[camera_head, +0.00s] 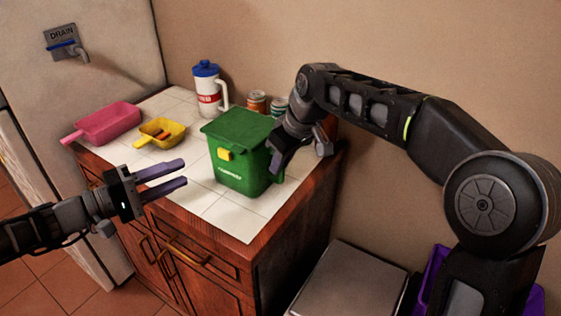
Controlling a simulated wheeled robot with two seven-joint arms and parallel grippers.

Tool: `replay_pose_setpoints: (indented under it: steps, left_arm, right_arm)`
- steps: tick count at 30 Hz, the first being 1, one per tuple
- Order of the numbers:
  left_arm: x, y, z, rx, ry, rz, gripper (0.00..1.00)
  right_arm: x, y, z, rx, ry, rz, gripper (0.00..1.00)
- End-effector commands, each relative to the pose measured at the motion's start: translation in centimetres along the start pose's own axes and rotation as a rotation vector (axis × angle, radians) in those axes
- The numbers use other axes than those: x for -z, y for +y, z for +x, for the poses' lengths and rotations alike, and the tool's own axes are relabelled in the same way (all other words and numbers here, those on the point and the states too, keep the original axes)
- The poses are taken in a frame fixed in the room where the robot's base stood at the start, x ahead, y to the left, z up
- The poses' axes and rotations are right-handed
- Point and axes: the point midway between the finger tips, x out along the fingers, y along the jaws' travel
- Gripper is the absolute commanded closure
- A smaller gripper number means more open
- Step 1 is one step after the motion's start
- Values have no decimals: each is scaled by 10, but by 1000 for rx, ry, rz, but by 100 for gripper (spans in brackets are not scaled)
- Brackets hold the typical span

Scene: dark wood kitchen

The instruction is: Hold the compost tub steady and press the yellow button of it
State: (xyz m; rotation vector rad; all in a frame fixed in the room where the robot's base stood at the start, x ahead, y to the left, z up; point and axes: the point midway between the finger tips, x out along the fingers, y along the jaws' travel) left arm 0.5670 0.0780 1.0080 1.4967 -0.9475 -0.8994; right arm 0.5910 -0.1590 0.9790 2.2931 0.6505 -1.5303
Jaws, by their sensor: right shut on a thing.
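The green compost tub (241,178) stands upright on the white tiled counter, with its lid (236,126) down. The yellow button (225,154) is on its front, just under the lid. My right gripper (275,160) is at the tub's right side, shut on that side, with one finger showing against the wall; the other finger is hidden. My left gripper (185,174) is open and empty, to the left of the tub and in front of the counter's edge. Its two purple-grey fingers point right toward the tub, apart from it.
A grey bin lid (350,283) is low at right.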

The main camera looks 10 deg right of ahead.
Motion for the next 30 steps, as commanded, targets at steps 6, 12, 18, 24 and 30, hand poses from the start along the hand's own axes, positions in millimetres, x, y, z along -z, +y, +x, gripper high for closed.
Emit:
replay_pose_setpoints:
  steps: [6, 12, 18, 24, 30]
  left_arm:
    - [0, 0, 0, 0, 0, 0, 80]
    - [0, 0, 0, 0, 0, 0, 96]
    - [0, 0, 0, 0, 0, 0, 100]
    - [0, 0, 0, 0, 0, 0, 100]
    - [0, 0, 0, 0, 0, 0, 100]
  right_arm:
    - [0, 0, 0, 0, -1, 2, 100]
    - [0, 0, 0, 0, -1, 2, 100]
    - [0, 0, 0, 0, -1, 2, 100]
    - [-1, 0, 0, 0, -1, 2, 100]
    - [-1, 0, 0, 0, -1, 2, 100]
